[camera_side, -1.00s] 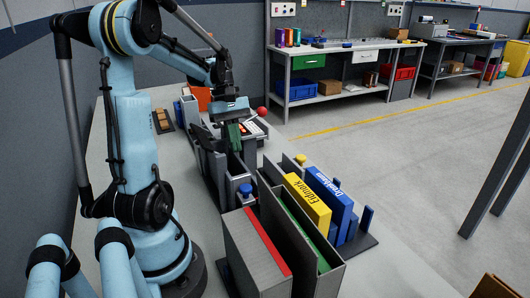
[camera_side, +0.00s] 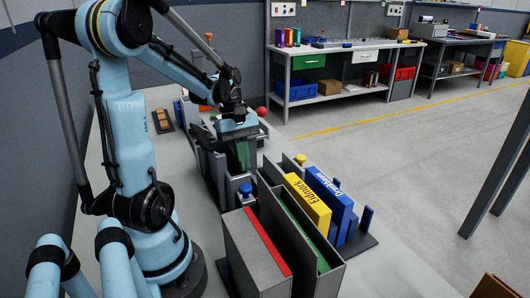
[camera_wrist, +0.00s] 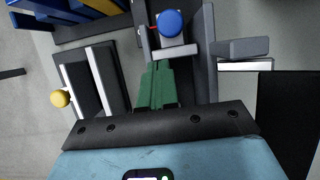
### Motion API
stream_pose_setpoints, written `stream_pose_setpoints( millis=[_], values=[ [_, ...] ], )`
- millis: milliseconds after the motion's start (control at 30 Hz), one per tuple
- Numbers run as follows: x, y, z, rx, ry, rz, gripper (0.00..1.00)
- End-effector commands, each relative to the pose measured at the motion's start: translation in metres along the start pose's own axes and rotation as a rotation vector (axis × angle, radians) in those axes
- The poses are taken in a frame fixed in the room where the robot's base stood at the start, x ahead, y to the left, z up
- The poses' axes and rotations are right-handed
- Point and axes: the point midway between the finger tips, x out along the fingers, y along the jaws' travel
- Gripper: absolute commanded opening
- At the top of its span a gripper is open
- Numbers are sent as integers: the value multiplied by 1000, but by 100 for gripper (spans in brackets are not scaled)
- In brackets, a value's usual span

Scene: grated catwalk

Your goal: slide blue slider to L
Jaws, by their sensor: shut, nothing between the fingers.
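The blue slider has a round blue knob (camera_side: 245,189) on a grey block in a dark channel. Its knob also shows in the wrist view (camera_wrist: 170,23), at the top, with a thin red mark at its left. My gripper (camera_side: 243,165) has green fingers, shut and empty, pointing down over the channel behind the knob in the side view. In the wrist view the fingertips (camera_wrist: 160,65) lie just below the slider's block, in line with the channel; I cannot tell whether they touch it. No L mark is readable.
A yellow knob (camera_side: 300,158) stands on a neighbouring track. A red ball (camera_side: 262,111) is beyond my gripper. The floor at right is open.

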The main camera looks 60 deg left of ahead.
Motion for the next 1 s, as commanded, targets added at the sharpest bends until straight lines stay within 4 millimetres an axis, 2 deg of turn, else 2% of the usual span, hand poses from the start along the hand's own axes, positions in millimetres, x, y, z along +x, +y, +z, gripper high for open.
stream_pose_setpoints(
  millis=[200, 400, 767, 867, 1000],
  values=[
    [13, 0, 32, 4, 0, -2, 0],
    [17, -1, 41, -1, 1, -2, 0],
    [16, -1, 37, -4, 3, -4, 0],
    [13, -1, 28, -6, 4, -3, 0],
    [3, 0, 5, -7, 0, 0, 0]
  ],
)
